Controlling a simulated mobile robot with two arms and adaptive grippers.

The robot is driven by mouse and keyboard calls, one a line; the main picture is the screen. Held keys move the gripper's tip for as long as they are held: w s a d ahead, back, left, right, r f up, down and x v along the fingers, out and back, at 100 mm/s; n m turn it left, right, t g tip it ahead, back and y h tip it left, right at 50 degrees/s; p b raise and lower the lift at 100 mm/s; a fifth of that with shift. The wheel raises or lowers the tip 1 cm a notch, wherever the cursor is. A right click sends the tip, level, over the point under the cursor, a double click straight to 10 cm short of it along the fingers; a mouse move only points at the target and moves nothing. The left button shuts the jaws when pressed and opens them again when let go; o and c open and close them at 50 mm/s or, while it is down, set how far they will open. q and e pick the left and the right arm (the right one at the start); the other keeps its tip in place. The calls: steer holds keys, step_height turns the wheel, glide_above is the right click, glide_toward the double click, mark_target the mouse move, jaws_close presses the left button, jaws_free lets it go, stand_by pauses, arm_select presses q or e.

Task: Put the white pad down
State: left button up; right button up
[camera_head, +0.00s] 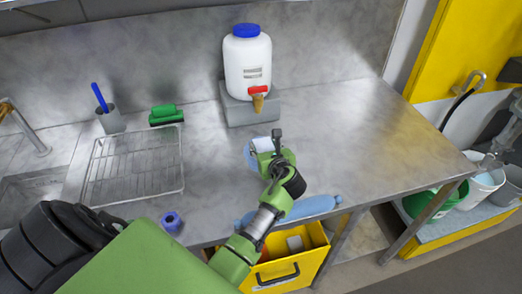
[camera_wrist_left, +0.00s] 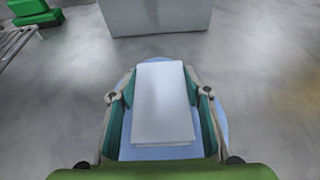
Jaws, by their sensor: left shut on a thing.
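The white pad (camera_wrist_left: 163,100) is a flat rectangular block between the two fingers of my left gripper (camera_wrist_left: 160,97) in the left wrist view. My left gripper is shut on it. In the head view my left gripper (camera_head: 270,146) is over the middle of the steel counter, and a small part of the white pad (camera_head: 262,143) shows beside it. A light blue round thing (camera_head: 249,155) lies under the pad and shows around its edges. I cannot tell whether the pad touches it. My right gripper is not in view.
A white jug (camera_head: 247,62) with a blue lid and red tap stands on a grey block (camera_head: 240,112) behind the gripper. A wire rack (camera_head: 135,165), green block (camera_head: 166,114) and cup (camera_head: 111,120) are left. The counter's right is clear.

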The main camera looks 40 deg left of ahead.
arm_select(q)
steer(key=shift+d+r, duration=0.2)
steer(key=shift+s+f, duration=0.1)
steer(key=shift+f, duration=0.1)
steer(key=o, duration=0.9)
steer(key=shift+c, duration=0.2)
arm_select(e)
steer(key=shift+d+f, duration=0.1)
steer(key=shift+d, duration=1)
arm_select(q)
steer(key=shift+r, duration=0.25)
steer(key=v, duration=1)
steer(key=shift+s+d, duration=0.15)
steer(key=shift+d, duration=0.1)
steer(key=shift+s+d+r+b, duration=0.3)
steer(key=shift+s+d+r, duration=0.05)
steer(key=shift+s+d, duration=0.1)
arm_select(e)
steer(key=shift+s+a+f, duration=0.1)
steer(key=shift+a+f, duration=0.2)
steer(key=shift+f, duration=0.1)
